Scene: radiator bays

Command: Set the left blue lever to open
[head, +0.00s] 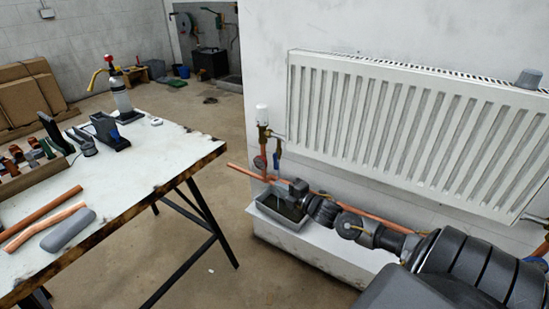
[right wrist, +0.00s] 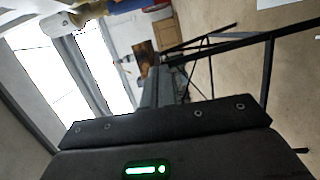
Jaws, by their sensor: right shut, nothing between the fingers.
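The left blue lever (head: 278,152) shows small in the head view, on the pipework at the radiator's left end. It seems to point down beside the copper pipe, below a white valve head (head: 262,114). My right gripper (head: 285,184) is shut and empty, just below the lever and above a grey tray (head: 281,219). I cannot tell whether it touches the pipework. In the right wrist view a white knob (right wrist: 58,24) and a blue part (right wrist: 124,5) show at the top; I cannot tell if the blue part is the lever. My left gripper is out of view.
The white radiator (head: 400,130) hangs on the wall behind my right arm. A white ledge (head: 320,256) runs below it. A workbench (head: 130,185) with copper pipes and tools stands at left. Open floor lies between bench and ledge.

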